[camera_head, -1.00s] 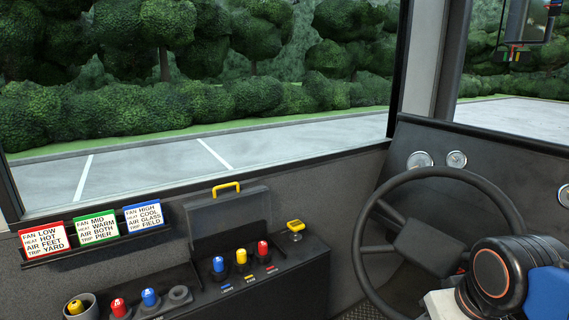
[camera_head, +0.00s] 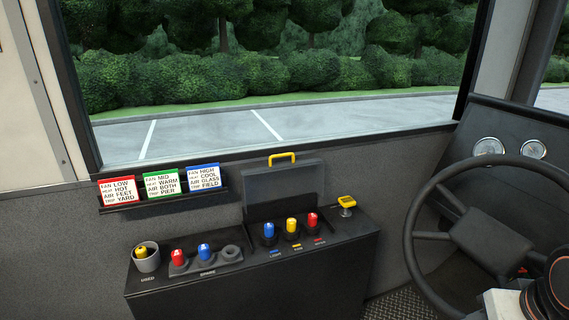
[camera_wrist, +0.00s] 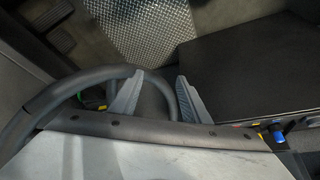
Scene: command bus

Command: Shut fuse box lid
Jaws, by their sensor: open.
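The fuse box lid (camera_head: 284,184) is a dark grey panel standing raised at the back of the black console, with a yellow handle (camera_head: 282,156) on its top edge. In front of it stand a blue fuse (camera_head: 269,231), a yellow fuse (camera_head: 292,225) and a red fuse (camera_head: 312,220). My gripper (camera_wrist: 157,98) shows in the wrist view with its two grey fingers apart and nothing between them. It is over the steering wheel area, away from the lid. In the head view only part of my arm shows at the lower right; the fingers are hidden.
The steering wheel (camera_head: 412,240) stands right of the console. A yellow-topped knob (camera_head: 346,203) sits at the console's right end. Left are a grey cup (camera_head: 147,261) with a yellow fuse and spare red and blue fuses (camera_head: 204,251). Three label cards (camera_head: 160,182) hang behind.

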